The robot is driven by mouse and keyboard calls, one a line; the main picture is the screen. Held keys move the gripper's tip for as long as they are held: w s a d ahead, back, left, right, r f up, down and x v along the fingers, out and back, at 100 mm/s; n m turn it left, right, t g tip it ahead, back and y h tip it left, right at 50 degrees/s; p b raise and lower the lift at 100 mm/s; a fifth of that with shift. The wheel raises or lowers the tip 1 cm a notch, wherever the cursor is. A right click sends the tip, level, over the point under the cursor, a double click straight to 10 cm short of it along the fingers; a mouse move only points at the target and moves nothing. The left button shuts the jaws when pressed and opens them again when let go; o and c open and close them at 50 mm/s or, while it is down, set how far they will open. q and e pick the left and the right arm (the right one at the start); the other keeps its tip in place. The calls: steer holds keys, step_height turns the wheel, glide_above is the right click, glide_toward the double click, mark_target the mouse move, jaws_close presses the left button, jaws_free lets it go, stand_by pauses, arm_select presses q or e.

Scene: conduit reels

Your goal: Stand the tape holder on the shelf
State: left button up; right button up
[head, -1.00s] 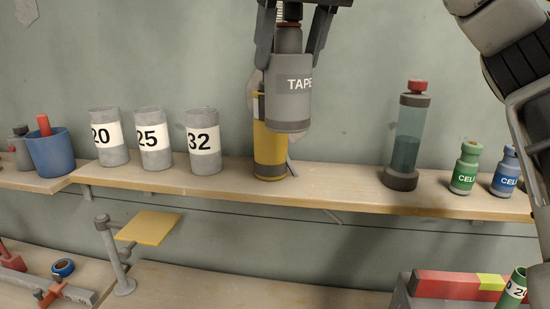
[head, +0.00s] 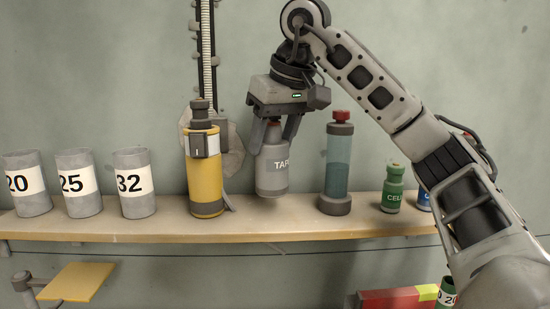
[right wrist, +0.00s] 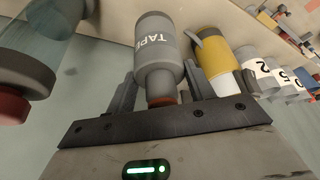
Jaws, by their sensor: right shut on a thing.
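The tape holder (head: 272,178) is a grey cylinder marked TAPE. My right gripper (head: 273,143) is shut on its upper part and holds it upright from above. In the head view it is between a yellow canister and a teal clear cylinder. Its base is over the wooden shelf (head: 160,228), very low; I cannot tell whether it touches. The right wrist view shows the tape holder (right wrist: 157,45) between the fingers of my gripper (right wrist: 160,78). My left gripper is not in view.
The yellow canister (head: 205,180) stands close on the left and the teal cylinder (head: 338,170) on the right. Grey cups marked 20, 25 and 32 (head: 134,185) stand further left. A green bottle (head: 393,188) stands right. The shelf's front strip is clear below the tape holder.

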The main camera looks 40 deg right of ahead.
mark_target(279, 143)
steer(key=shift+d+f, duration=0.15)
steer(key=shift+f, duration=0.75)
steer(key=shift+d+f, duration=0.1)
steer(key=shift+f, duration=0.8)
steer(key=shift+f, duration=0.15)
steer(key=o, duration=1.4)
steer(key=shift+r, duration=0.25)
steer(key=v, duration=1.1)
steer(key=shift+r, duration=0.35)
steer(key=shift+s, duration=0.1)
